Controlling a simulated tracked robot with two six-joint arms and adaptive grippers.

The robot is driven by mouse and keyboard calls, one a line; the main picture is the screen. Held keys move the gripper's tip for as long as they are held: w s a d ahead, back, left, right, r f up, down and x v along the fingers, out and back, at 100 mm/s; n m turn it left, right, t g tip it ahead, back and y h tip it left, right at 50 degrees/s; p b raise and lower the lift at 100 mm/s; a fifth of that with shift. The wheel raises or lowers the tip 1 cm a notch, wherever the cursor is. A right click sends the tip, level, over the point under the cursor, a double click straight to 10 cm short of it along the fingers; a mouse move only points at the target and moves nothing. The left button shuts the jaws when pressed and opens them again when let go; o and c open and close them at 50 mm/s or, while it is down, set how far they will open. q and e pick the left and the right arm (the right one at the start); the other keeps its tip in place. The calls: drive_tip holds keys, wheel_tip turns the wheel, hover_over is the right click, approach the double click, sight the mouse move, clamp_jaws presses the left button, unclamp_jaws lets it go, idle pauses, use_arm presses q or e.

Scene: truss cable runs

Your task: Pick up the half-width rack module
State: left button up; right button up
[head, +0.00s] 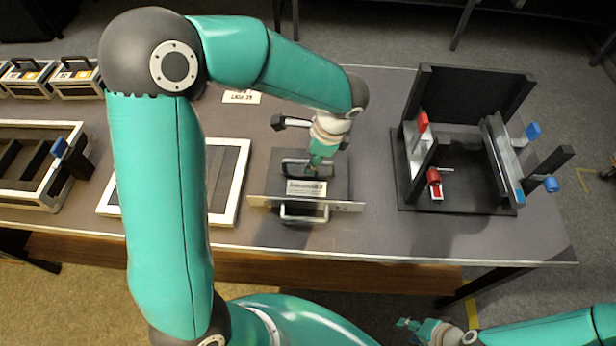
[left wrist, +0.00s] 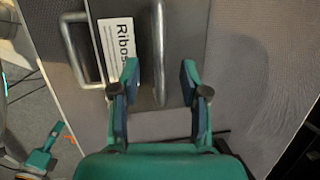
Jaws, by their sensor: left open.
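The half-width rack module (head: 338,187) lies on the table near its front edge, a dark box with a white label (head: 307,188), a pale front plate (head: 342,206) and a front handle (head: 304,217). A second handle is on its top. My left gripper (head: 321,162) is over the module's top. In the left wrist view my left gripper (left wrist: 158,78) is open, with one finger on each side of the top handle (left wrist: 158,50); I cannot tell whether they touch it. My right gripper (head: 415,326) is beyond the table's front edge, too small to judge.
A black frame fixture (head: 456,203) with red and blue clamps stands to the right. A white-rimmed tray (head: 230,187) lies to the left, partly behind my arm. A metal frame (head: 68,130) and handled modules (head: 76,78) are further left. Bare table lies between module and fixture.

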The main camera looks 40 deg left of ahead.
sight(307, 181)
use_arm(q)
drive_tip(key=x, duration=0.3)
drive_tip(key=shift+a, duration=0.1)
drive_tip(key=shift+f+b, duration=0.3)
drive_tip(key=shift+b, duration=0.05)
idle(0.3)
clamp_jaws()
idle(0.4)
